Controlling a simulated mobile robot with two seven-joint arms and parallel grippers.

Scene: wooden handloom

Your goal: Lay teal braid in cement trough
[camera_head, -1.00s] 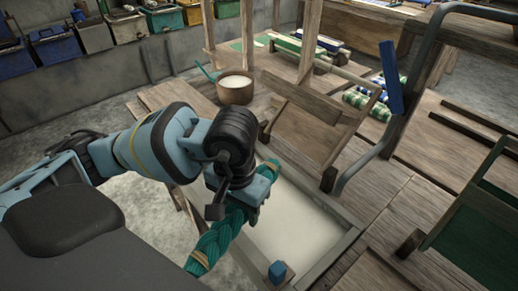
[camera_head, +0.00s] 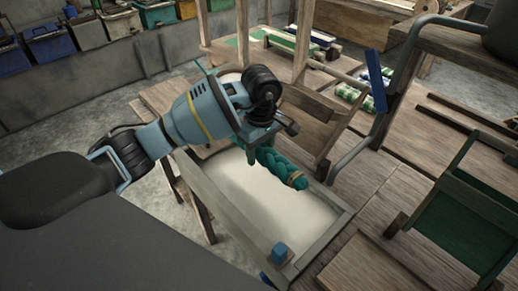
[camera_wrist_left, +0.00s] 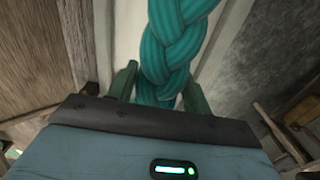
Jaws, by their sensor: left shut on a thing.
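The teal braid (camera_head: 279,167) is a thick plaited bundle with a tan tie near its right end. My left gripper (camera_head: 256,140) is shut on it and holds it over the far part of the cement trough (camera_head: 325,232), a wooden frame around a pale surface. I cannot tell whether the braid touches that surface. In the left wrist view the braid (camera_wrist_left: 176,45) runs up between the two fingers. The braid's other end is hidden behind the gripper in the head view. My right gripper is not in view.
A slanted wooden frame (camera_head: 310,125) and a bent grey pipe (camera_head: 352,165) stand just beyond the trough. A green panel (camera_head: 465,235) stands at the right. Bare planks lie right of the trough.

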